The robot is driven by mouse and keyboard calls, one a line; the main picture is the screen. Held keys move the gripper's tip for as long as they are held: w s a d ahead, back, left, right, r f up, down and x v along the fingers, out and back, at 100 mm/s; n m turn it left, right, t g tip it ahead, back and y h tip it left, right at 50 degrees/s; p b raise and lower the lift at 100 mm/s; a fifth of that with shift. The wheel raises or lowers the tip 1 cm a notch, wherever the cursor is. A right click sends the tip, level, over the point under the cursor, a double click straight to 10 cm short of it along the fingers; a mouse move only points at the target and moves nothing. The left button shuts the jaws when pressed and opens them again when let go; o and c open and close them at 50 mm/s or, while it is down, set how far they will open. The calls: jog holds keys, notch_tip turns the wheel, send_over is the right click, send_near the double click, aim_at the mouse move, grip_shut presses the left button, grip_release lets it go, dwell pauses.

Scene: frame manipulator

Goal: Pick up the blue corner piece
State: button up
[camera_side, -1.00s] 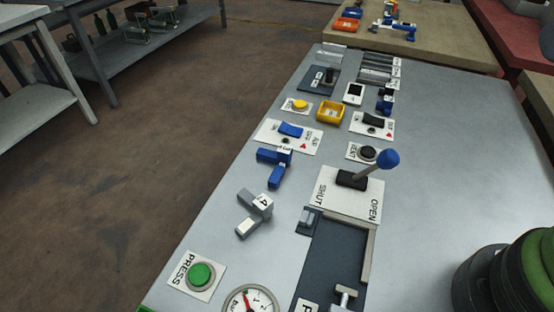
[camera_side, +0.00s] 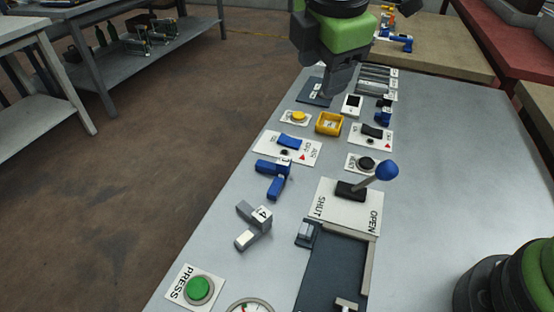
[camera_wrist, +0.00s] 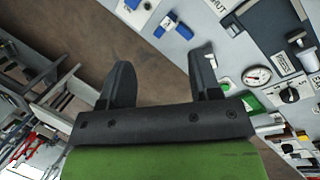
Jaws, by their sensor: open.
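The blue corner piece (camera_side: 268,167) lies on the grey table left of the lever panel in the side view. It is L-shaped with a small white label, and it also shows near the top of the wrist view (camera_wrist: 180,28). My gripper (camera_side: 340,88) hangs over the far end of the table, above and well away from the piece. In the wrist view its two dark fingers (camera_wrist: 165,70) are spread apart with nothing between them. The closer finger surfaces are partly merged in the side view.
A grey corner piece (camera_side: 252,225) lies nearer the camera. A blue-knobbed lever (camera_side: 387,171) stands to the right. The table's right side is clear.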

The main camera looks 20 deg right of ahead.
jog(key=w+a+f+n+h, duration=0.2)
jog(key=a+f+n, duration=0.55)
jog(key=f, duration=0.45)
jog(key=n, duration=0.1)
send_over(282, 164)
jog(key=a, duration=0.2)
jog(key=f, duration=0.4)
jog(key=shift+s+d, duration=0.1)
jog(key=shift+s, duration=0.25)
jog(key=x, duration=0.5)
jog(key=shift+s+d+f, duration=0.2)
jog(key=shift+s+f, duration=0.1)
jog(key=shift+c, duration=0.4)
jog(key=c, duration=0.9)
